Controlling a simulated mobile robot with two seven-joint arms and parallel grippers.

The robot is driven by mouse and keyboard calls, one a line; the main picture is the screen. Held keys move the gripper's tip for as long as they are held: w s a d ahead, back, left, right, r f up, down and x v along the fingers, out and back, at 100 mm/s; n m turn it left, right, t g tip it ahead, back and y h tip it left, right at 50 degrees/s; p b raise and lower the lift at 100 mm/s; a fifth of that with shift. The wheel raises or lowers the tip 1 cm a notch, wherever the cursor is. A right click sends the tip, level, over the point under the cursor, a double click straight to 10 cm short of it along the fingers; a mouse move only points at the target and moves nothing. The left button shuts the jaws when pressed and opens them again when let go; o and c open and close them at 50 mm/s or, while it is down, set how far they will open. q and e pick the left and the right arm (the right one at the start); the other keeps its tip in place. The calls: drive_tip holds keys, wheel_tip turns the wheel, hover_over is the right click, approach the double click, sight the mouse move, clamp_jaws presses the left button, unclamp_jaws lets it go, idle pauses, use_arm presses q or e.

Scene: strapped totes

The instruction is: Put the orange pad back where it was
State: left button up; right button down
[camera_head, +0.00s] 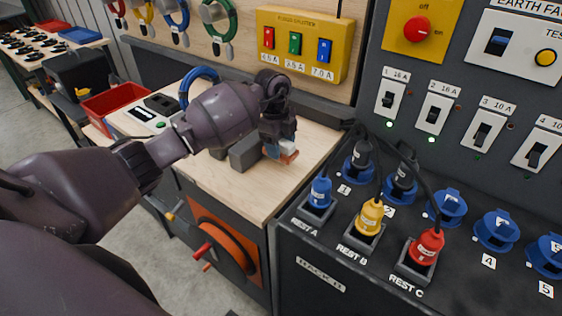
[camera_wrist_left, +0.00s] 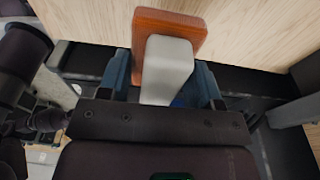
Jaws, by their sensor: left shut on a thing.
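The orange pad (camera_wrist_left: 192,24) shows in the left wrist view as an orange plate with a light grey block (camera_wrist_left: 167,68) against it. My left gripper (camera_wrist_left: 164,84) has its blue fingers on either side of the grey block and is shut on this piece. In the head view, my left gripper (camera_head: 279,147) points down over the wooden bench, with a small part of the orange pad (camera_head: 289,157) showing at its tips. I cannot tell whether the pad touches the bench. My right gripper is not in view.
A dark grey block (camera_head: 245,153) sits on the wooden bench (camera_head: 240,191) just left of the gripper. A red tray (camera_head: 113,103) is farther left. To the right, a dark panel holds blue, yellow (camera_head: 370,215) and red plugs with cables. Bare bench lies in front.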

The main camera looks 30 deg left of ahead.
sight(281, 171)
use_arm(q)
drive_tip(key=shift+f, duration=0.4)
wheel_tip(281, 171, down, 5)
drive_tip(key=shift+r+b, duration=0.1)
drive_tip(key=shift+b, duration=0.2)
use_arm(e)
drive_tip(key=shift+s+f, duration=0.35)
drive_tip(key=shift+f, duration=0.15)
use_arm(q)
drive_tip(key=shift+f, duration=0.3)
drive_tip(key=o, duration=0.9)
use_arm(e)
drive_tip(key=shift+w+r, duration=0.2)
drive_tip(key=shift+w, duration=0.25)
